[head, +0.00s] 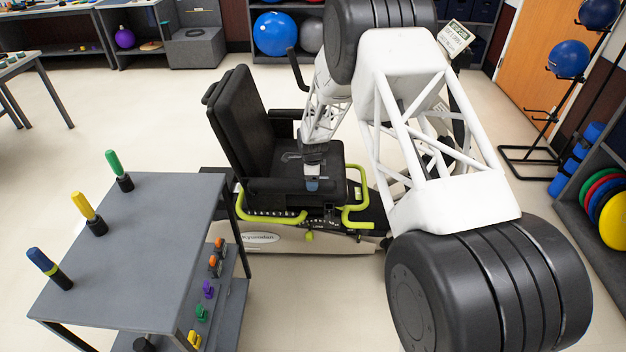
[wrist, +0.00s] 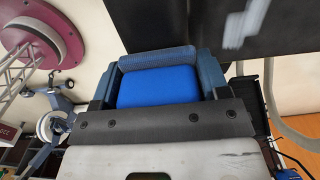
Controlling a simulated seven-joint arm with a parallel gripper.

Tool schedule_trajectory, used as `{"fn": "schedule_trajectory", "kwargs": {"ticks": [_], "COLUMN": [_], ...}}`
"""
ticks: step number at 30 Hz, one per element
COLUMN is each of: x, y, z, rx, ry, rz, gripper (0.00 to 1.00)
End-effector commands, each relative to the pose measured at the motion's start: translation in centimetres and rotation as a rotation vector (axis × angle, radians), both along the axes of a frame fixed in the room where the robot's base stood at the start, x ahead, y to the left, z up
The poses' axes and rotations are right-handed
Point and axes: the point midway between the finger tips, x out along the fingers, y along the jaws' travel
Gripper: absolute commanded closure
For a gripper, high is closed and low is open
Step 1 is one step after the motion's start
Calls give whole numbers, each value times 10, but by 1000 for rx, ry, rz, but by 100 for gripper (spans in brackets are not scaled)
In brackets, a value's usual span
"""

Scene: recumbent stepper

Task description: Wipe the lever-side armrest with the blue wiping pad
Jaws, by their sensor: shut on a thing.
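The stepper's black seat (head: 318,151) faces right in the head view. Its near armrest (head: 277,187) is a dark bar on the side with the yellow-green lever (head: 356,212). My gripper (head: 312,160) points down over the near side of the seat. It is shut on the blue wiping pad (head: 312,185), which shows small and low beneath it, at the near armrest. I cannot tell whether the pad touches the armrest. In the wrist view the pad (wrist: 157,87) is bright blue between the dark blue fingers. The armrest is not clearly recognisable there.
The seat's tall backrest (head: 241,125) stands left of my gripper. The far armrest (head: 286,117) is behind it. A grey cart (head: 135,235) with several coloured-handled pegs stands at the front left. Open floor lies behind the cart.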

Motion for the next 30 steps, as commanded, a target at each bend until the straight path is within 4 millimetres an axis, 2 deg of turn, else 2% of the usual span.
{"fn": "schedule_trajectory", "kwargs": {"ticks": [15,30], "x": [0,0], "y": [27,28], "z": [1,0], "rx": [0,0], "ry": [-1,0], "rz": [1,0], "gripper": [66,66]}}
